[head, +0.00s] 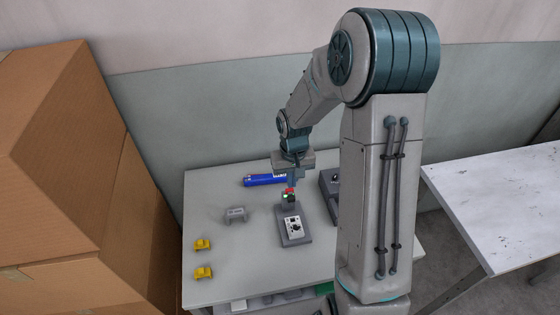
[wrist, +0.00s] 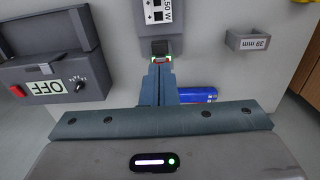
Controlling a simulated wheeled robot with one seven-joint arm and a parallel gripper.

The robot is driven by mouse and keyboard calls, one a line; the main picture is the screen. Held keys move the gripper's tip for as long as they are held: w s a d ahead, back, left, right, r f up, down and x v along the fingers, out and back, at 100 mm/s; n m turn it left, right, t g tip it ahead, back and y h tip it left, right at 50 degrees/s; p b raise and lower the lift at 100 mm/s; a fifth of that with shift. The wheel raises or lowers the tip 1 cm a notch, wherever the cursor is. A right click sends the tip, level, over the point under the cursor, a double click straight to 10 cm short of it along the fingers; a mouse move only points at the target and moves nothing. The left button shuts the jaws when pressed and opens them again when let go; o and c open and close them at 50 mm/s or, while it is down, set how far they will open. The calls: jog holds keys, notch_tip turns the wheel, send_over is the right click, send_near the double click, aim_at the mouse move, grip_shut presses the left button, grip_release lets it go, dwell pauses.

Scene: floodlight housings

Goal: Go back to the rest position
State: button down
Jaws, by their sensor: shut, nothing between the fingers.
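My gripper (head: 292,178) is above the back middle of the grey table (head: 215,293), pointing down. In the wrist view, the fingers of my gripper (wrist: 160,68) are together with nothing between them. Their tips are close to the end of a grey fixture (wrist: 158,14) marked 50 W; I cannot tell whether they touch it. In the head view this fixture (head: 295,229) has a white panel with a dark knob, and a red and dark part sits at its far end just below the fingers.
A blue cylinder (head: 264,180) lies behind the fixture. A grey block (head: 236,214) and two yellow pieces (head: 203,244) (head: 204,272) are to the left. A switch box (wrist: 55,85) reads OFF. Cardboard boxes (head: 60,160) stand left, a white table (head: 500,200) right.

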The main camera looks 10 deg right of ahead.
jog(key=s+r+t+b, duration=0.1)
jog(key=s+r+t, duration=0.2)
jog(key=s+r, duration=1.5)
jog(key=shift+s+r+t, duration=0.25)
jog(key=shift+s+t, duration=0.15)
jog(key=shift+s, duration=0.25)
